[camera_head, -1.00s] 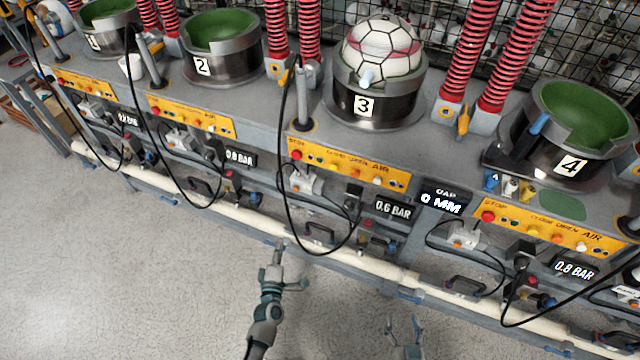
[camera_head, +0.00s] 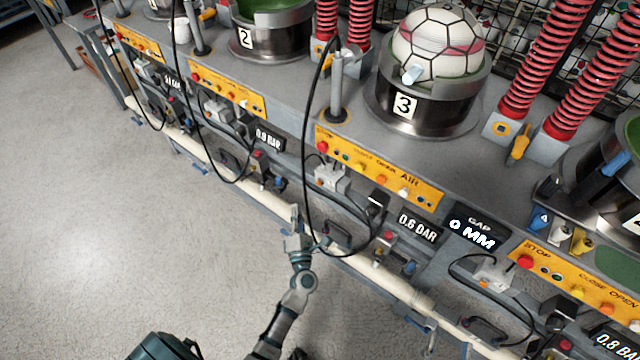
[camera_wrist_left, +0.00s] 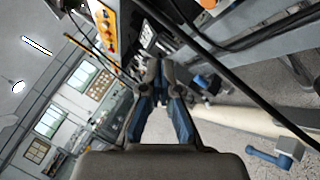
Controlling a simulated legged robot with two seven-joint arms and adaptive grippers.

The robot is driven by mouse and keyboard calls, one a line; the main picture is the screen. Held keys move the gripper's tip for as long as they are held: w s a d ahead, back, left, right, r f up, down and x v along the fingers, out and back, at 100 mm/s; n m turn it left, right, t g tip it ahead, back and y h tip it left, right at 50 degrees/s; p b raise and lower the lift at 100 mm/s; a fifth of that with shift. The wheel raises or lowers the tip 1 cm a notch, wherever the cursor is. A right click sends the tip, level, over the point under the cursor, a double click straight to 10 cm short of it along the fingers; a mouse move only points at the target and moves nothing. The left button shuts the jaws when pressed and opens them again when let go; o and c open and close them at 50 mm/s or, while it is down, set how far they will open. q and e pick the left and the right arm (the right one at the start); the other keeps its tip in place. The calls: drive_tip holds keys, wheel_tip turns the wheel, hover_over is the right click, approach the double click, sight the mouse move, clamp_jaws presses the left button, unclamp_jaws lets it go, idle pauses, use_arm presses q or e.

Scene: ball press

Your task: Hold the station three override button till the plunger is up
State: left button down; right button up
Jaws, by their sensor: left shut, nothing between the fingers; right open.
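Station three (camera_head: 405,105) is a dark metal cup marked 3, with a white and pink ball (camera_head: 437,45) in it. Its yellow button panel (camera_head: 378,172) is on the front edge, with a grey-white box (camera_head: 332,178) below it. I cannot tell which part is the override button, nor make out the plunger. My left gripper (camera_head: 294,212) is shut and empty, low in front of the bench by the cream pipe, apart from the panel. In the left wrist view its fingers (camera_wrist_left: 160,75) point towards the bench front. My right gripper is out of view.
The displays read 0.6 BAR (camera_head: 417,228) and GAP 0 MM (camera_head: 472,234). A black cable (camera_head: 305,150) loops down close to my left gripper. The cream pipe (camera_head: 372,273) runs along the bench front. Open floor lies at the left.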

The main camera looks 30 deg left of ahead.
sight(319, 183)
use_arm(q)
drive_tip(key=w+b, duration=0.2)
drive_tip(key=w, duration=0.6)
drive_tip(key=shift+f, duration=0.15)
use_arm(e)
drive_tip(key=r+t, duration=0.1)
drive_tip(key=s+r+t, duration=0.1)
drive_tip(key=r+t, duration=0.1)
drive_tip(key=s+r+t, duration=0.1)
drive_tip(key=shift+a+r+y, duration=0.3)
drive_tip(key=shift+a+r, duration=0.05)
drive_tip(key=shift+a, duration=0.05)
drive_tip(key=shift+d, duration=0.1)
use_arm(q)
drive_tip(key=shift+d, duration=0.2)
use_arm(e)
drive_tip(key=shift+d+m, duration=0.3)
use_arm(q)
drive_tip(key=shift+a, duration=0.25)
use_arm(e)
drive_tip(key=shift+a, duration=0.3)
use_arm(q)
drive_tip(key=shift+w, duration=0.2)
drive_tip(key=shift+w+d+r, duration=0.2)
drive_tip(key=shift+w+d, duration=0.05)
use_arm(e)
drive_tip(key=shift+d+f, duration=0.1)
drive_tip(key=shift+d, duration=0.05)
